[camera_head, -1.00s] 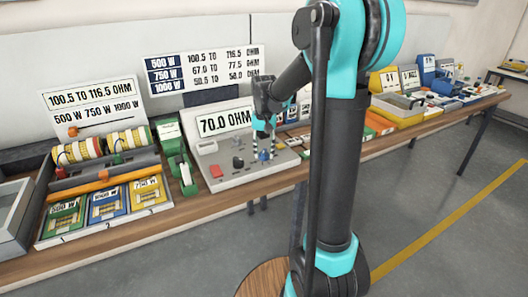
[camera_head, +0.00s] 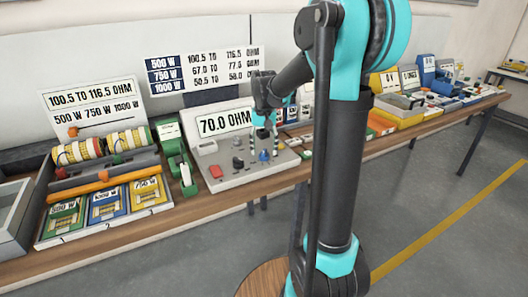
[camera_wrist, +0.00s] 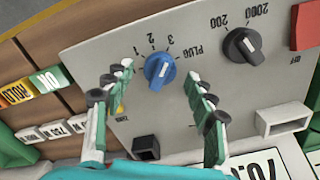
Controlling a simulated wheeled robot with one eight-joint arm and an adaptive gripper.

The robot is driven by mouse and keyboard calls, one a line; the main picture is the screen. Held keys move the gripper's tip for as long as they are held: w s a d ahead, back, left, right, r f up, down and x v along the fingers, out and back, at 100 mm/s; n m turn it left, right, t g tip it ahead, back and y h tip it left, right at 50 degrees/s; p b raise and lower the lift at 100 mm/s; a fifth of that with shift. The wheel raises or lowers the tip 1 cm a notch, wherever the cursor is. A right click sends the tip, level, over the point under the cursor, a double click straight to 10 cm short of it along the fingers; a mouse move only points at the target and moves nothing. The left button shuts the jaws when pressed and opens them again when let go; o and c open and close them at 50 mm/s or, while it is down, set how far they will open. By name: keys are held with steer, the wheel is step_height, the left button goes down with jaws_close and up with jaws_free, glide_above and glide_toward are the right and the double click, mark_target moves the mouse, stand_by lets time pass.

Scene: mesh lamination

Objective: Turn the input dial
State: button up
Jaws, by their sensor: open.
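The input dial is a blue knob (camera_wrist: 159,69) on a grey meter panel (camera_wrist: 180,115), with marks 1, 2, 3 and PLUG around it. In the head view the blue dial (camera_head: 264,156) is near the panel's right part. My gripper (camera_wrist: 158,78) is open, its two green-and-white fingers with dark pads on either side of the blue dial in the wrist view. The fingers look apart from the knob, with gaps on both sides. In the head view my gripper (camera_head: 264,148) is just above the dial. The dial's pointer direction is hard to read.
A red block (camera_wrist: 308,26), a white block (camera_wrist: 283,119) and a black block (camera_wrist: 146,147) also stand on the panel. A 70.0 OHM display (camera_head: 226,122) stands behind.

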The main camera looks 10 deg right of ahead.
mark_target(264, 151)
step_height(264, 151, up, 10)
steer(key=shift+r, duration=0.25)
stand_by(0.3)
steer(key=s+d+f, duration=0.1)
steer(key=s+f, duration=0.2)
steer(key=s+f+t, duration=0.1)
steer(key=s+f, duration=0.2)
steer(key=f, duration=0.1)
steer(key=s+d+f+n+t, duration=0.1)
steer(key=s+f, duration=0.2)
steer(key=s, duration=0.1)
steer(key=shift+s+d+f, duration=0.1)
steer(key=shift+d+f, duration=0.25)
steer(key=s+d+f+n+t, duration=0.1)
steer(key=s+f+t, duration=0.1)
steer(key=s+f, duration=0.8)
steer(key=shift+s+d+f, duration=0.2)
steer(key=shift+s+d, duration=0.15)
steer(key=shift+s, duration=0.8)
